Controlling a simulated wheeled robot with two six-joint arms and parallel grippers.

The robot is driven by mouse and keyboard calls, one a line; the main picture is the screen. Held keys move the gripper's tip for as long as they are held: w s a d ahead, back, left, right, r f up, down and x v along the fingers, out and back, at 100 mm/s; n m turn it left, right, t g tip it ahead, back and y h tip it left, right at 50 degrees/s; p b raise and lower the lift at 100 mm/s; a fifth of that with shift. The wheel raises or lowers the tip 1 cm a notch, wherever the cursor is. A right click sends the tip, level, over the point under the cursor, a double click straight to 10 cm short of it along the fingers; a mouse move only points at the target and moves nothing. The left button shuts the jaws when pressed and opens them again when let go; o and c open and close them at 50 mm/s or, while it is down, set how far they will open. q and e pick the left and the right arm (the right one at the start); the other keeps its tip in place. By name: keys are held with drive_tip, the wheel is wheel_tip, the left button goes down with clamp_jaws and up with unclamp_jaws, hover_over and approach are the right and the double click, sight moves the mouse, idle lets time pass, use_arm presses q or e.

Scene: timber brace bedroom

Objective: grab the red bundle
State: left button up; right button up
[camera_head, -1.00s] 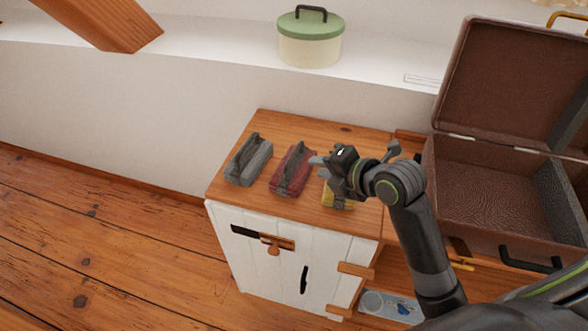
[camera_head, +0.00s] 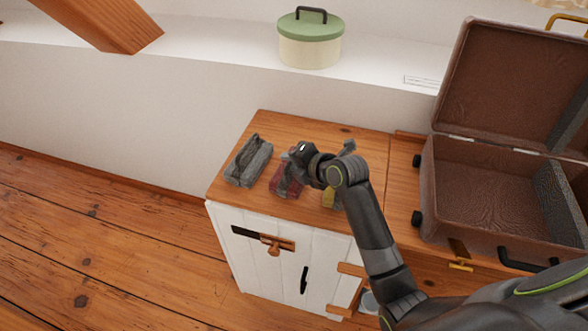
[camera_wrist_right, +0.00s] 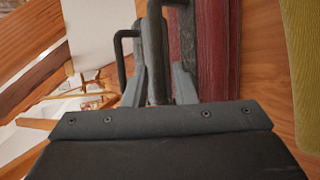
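The red bundle (camera_head: 281,187) lies on the wooden cabinet top (camera_head: 232,188), between a grey bundle (camera_head: 248,163) and a yellow bundle (camera_head: 328,198). My right gripper (camera_head: 291,166) is over the red bundle and hides part of it. In the right wrist view the red bundle (camera_wrist_right: 217,50) is just right of the fingers. A dark upright bar, apparently its strap handle (camera_wrist_right: 155,45), stands between my two fingers (camera_wrist_right: 157,85). The fingers look apart, with narrow gaps beside the bar. My left gripper is out of view.
An open brown suitcase (camera_head: 433,185) stands right of the cabinet, its lid raised at the back. A green-lidded pot (camera_head: 310,45) sits on the ledge behind. The yellow bundle is close to my right wrist. The cabinet's front has a black handle (camera_head: 304,279).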

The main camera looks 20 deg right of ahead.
drive_tip(key=shift+w+a+f, duration=0.2)
drive_tip(key=shift+w+f, duration=0.1)
drive_tip(key=shift+w, duration=0.1)
drive_tip(key=shift+c, duration=0.2)
clamp_jaws()
